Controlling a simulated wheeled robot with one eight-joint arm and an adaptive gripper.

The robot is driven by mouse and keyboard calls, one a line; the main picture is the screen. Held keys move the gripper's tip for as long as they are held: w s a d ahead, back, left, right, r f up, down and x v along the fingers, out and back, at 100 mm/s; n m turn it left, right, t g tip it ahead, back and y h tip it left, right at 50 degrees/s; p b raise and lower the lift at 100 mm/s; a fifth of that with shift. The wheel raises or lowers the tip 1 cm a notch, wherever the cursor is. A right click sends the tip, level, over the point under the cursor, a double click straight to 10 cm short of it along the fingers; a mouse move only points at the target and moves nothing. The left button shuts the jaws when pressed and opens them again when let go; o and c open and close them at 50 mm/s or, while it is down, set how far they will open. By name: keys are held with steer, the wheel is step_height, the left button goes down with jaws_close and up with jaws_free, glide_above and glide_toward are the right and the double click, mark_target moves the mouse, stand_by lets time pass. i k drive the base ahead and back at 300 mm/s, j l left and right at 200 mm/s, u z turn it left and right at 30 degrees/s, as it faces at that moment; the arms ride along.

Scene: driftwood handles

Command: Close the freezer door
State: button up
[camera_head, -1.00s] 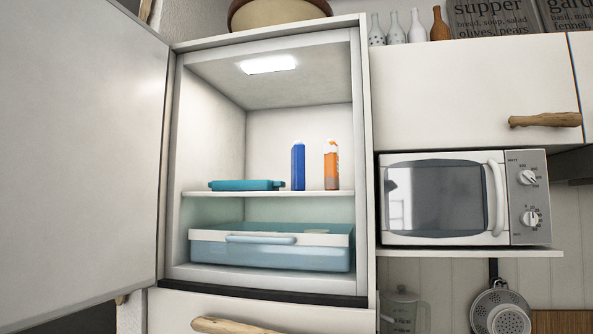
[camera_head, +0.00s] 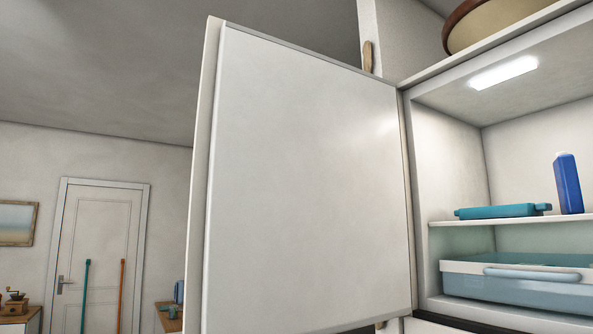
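The freezer door (camera_head: 310,180) stands wide open, hinged at its right edge beside the freezer compartment. I see its plain white inner face, and its free edge is at the left. The freezer compartment (camera_head: 455,110) is at the right, lit by a ceiling lamp (camera_head: 504,72). On its shelf (camera_head: 500,220) are a flat teal box (camera_head: 500,211) and a blue bottle (camera_head: 568,184). A light-blue drawer (camera_head: 520,285) sits below. A driftwood handle (camera_head: 368,56) shows above the door's top edge near the hinge side. My gripper is not in view.
A round brown-rimmed bowl (camera_head: 490,25) stands on top of the cabinet. Far left are a white room door (camera_head: 97,235), a framed picture (camera_head: 17,223), a coffee grinder (camera_head: 15,301) on a counter, and a wooden table (camera_head: 168,318). The room left of the freezer door looks open.

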mark_target(298, 224)
steer(key=i+j+u, duration=0.15)
steer(key=u, duration=0.3)
steer(key=i+j+u, duration=0.1)
steer(key=u, duration=0.3)
steer(key=i+u, duration=0.25)
steer(key=u, duration=0.2)
steer(key=i+j, duration=0.1)
steer(key=i, duration=1.8)
steer(key=i+z, duration=0.1)
steer(key=z, duration=0.85)
steer(key=i+z, duration=0.15)
steer(key=z, duration=0.3)
steer(key=j+z, duration=0.1)
steer(key=z, duration=2.25)
steer(key=k+j+z, duration=0.1)
steer(key=k+j, duration=0.1)
steer(key=k, duration=0.05)
